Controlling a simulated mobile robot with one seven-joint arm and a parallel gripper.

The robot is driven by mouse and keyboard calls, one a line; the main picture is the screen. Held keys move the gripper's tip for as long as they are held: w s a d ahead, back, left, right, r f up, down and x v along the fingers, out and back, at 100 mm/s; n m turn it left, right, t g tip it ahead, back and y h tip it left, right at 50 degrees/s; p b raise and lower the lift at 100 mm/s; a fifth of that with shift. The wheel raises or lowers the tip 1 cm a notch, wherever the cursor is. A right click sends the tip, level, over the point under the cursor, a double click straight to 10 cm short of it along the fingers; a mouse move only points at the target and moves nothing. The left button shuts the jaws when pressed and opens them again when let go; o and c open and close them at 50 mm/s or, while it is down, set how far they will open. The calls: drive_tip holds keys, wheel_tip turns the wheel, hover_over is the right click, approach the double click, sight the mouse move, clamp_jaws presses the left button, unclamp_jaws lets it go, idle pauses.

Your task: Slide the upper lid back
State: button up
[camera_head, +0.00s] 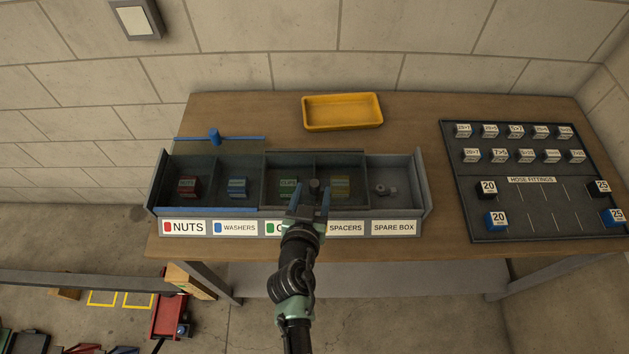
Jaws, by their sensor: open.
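A long grey compartment box (427,190) stands on the workbench, with labels along its front. A dark see-through lid with a blue rear bar and blue knob (214,136) appears to lie over the two left compartments. A second dark see-through panel (290,165) appears to cover the third and fourth compartments. Which one sits higher is hard to tell. My gripper (314,192) is open over the front of the middle compartments. Its fingers stand either side of a small dark knob-like part (314,184); contact cannot be told. My gripper partly hides the third label.
A yellow tray (342,111) lies behind the box. A dark board (530,220) with labelled blocks lies at right. Bare bench (235,107) shows behind the box.

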sight(314, 189)
drive_tip(key=shift+x, duration=1.7)
clamp_jaws()
